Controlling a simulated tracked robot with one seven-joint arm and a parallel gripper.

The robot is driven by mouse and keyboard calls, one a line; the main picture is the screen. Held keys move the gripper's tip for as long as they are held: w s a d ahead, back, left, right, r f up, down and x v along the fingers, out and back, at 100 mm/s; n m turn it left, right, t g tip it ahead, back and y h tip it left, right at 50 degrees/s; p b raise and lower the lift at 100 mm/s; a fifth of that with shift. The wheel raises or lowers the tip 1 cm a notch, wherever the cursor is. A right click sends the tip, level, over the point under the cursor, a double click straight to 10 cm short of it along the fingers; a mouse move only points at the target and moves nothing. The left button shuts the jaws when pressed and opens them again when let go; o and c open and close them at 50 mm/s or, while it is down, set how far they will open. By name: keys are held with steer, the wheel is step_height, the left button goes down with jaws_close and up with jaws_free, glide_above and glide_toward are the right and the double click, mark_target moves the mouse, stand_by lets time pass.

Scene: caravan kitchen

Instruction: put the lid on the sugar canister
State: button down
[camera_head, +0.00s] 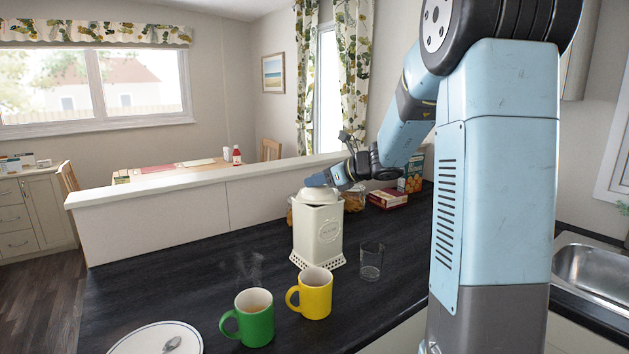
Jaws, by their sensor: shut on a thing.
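The cream sugar canister (317,235) stands upright on the dark worktop, with an oval label on its front and a pierced skirt at its base. A pale domed lid (318,196) is at the top of the canister. My gripper (318,181) reaches in from the right and is shut on the lid from above. The fingers cover the top of the lid. From this view I cannot tell whether the lid is seated on the rim or slightly above it.
A yellow mug (316,294), a steaming green mug (254,320) and a plate with a spoon (155,340) stand in front. A clear glass (371,262) is close right of the canister. Boxes (387,198) and a jar (354,197) stand behind. The worktop left of the canister is clear.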

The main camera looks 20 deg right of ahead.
steer(key=shift+f, duration=0.25)
steer(key=c, duration=1.2)
jaws_free()
steer(key=shift+d, duration=0.1)
steer(key=shift+v, duration=5.4)
